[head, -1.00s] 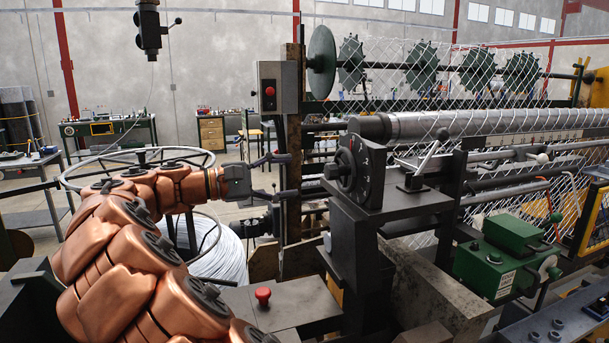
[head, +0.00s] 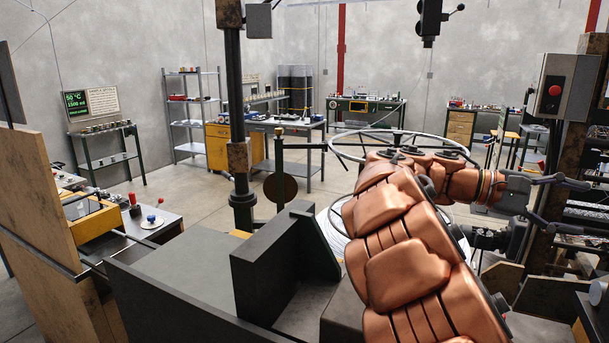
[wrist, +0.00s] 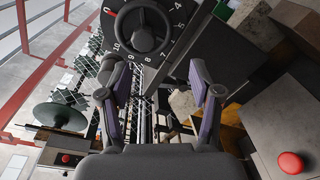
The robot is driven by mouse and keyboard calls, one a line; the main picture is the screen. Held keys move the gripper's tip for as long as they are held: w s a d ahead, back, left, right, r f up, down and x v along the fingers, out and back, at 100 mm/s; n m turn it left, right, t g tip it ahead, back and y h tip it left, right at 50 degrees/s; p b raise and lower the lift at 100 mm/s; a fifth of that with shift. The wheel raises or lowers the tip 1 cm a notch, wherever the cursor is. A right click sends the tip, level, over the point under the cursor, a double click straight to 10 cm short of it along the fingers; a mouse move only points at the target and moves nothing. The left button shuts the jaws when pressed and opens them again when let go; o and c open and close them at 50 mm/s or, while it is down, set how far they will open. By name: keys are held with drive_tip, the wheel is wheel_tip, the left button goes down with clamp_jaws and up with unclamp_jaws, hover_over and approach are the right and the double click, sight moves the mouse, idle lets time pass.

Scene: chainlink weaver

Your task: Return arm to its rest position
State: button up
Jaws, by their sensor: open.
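My gripper (head: 576,205) is at the right in the head view, at the end of my copper-coloured arm. Its two dark fingers are spread apart and point right, in front of the machine's rusty upright post (head: 546,195). In the wrist view my gripper (wrist: 158,78) shows both fingers wide apart with nothing held between them. Beyond the fingertips there is a black numbered dial with a round knob (wrist: 140,30). My arm is bent and raised over the machine's left end.
A control box with a red button (head: 567,88) is above my gripper. A wire coil (head: 333,230) under a large ring (head: 345,148) lies behind my arm. A dark post (head: 237,110) and a wooden panel (head: 40,200) stand left. Open floor (head: 190,212) lies beyond.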

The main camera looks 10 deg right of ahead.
drive_tip(key=s+a+f+t+y, duration=0.25)
drive_tip(key=s+a+f, duration=0.2)
drive_tip(key=f, duration=0.35)
drive_tip(key=s+a+f+t+y, duration=0.2)
drive_tip(key=s+a+f+y, duration=0.2)
drive_tip(key=s+f, duration=0.3)
drive_tip(key=s+a+f+t+y+b, duration=0.1)
drive_tip(key=s+a+f+y, duration=0.3)
drive_tip(key=a+f, duration=0.4)
drive_tip(key=s+a+f+t+y, duration=0.2)
drive_tip(key=a+f, duration=0.6)
drive_tip(key=a, duration=0.7)
drive_tip(key=shift+s+a+n+y+b, duration=0.25)
drive_tip(key=shift+s+n+y+b, duration=0.1)
drive_tip(key=shift+s+y, duration=0.55)
drive_tip(key=shift+c, duration=0.2)
